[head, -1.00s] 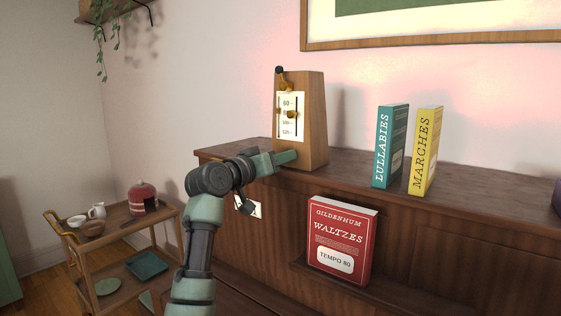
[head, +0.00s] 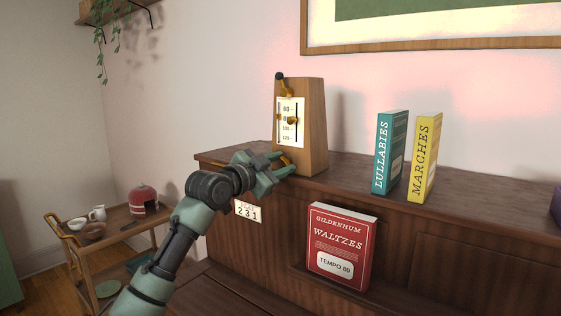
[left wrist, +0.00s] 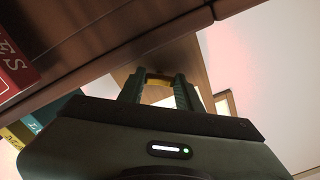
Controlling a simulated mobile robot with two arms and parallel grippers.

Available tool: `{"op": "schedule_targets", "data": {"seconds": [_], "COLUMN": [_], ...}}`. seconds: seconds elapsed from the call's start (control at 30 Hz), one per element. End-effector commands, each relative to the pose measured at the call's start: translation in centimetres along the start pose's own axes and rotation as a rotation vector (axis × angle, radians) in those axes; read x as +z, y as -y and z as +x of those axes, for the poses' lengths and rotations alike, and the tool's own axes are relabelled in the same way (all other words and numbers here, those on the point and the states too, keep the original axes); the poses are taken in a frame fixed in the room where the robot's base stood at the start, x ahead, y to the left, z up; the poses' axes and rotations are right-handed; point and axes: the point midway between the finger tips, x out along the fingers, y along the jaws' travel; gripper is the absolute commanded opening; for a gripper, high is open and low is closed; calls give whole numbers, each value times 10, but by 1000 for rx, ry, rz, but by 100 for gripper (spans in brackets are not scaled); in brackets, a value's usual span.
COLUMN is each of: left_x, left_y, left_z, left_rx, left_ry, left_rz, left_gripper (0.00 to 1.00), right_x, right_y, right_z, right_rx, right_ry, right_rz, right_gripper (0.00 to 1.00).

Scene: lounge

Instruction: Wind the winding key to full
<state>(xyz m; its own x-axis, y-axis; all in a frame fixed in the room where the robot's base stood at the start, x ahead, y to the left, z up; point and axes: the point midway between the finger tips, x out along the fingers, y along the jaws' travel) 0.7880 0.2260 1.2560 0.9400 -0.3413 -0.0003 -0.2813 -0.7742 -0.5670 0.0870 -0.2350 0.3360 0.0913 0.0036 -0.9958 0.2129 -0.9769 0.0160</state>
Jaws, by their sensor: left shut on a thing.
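The wooden metronome (head: 313,125) stands upright on the cabinet top, with a white tempo scale (head: 289,132) and a brass weight (head: 291,120) on its front. The brass winding key (head: 286,160) is low on the metronome's front, mostly hidden by my fingers in the head view. In the left wrist view the key (left wrist: 158,77) shows as a yellow piece between the two green fingers. My left gripper (head: 287,167) is shut on the key, at the metronome's base. My right gripper is in neither view.
A teal book (head: 389,152) and a yellow book (head: 424,157) stand right of the metronome. A red Waltzes book (head: 341,242) leans on a lower ledge. A number plate (head: 247,211) is on the cabinet front. A wooden trolley (head: 118,222) stands at left.

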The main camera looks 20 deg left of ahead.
Motion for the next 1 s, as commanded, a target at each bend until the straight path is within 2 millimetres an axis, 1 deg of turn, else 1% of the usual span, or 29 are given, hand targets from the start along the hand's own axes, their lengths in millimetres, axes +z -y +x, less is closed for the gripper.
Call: {"op": "schedule_targets", "data": {"seconds": [0.03,0.27,0.6,0.8,1.0], "left_x": [0,-1,-2,-2,-1], "left_y": [1,1,2,1,0], "left_z": [0,0,0,0,0], "left_rx": [2,3,4,5,5], "left_ry": [4,5,4,3,1], "left_rz": [49,266,582,737,847], "left_gripper": [0,0,0,0,0], "right_x": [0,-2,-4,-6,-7], "right_y": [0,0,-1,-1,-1], "right_z": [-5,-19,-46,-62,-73], "right_rx": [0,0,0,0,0], "right_ry": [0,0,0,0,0], "right_rz": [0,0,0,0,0], "right_gripper": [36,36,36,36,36]}}
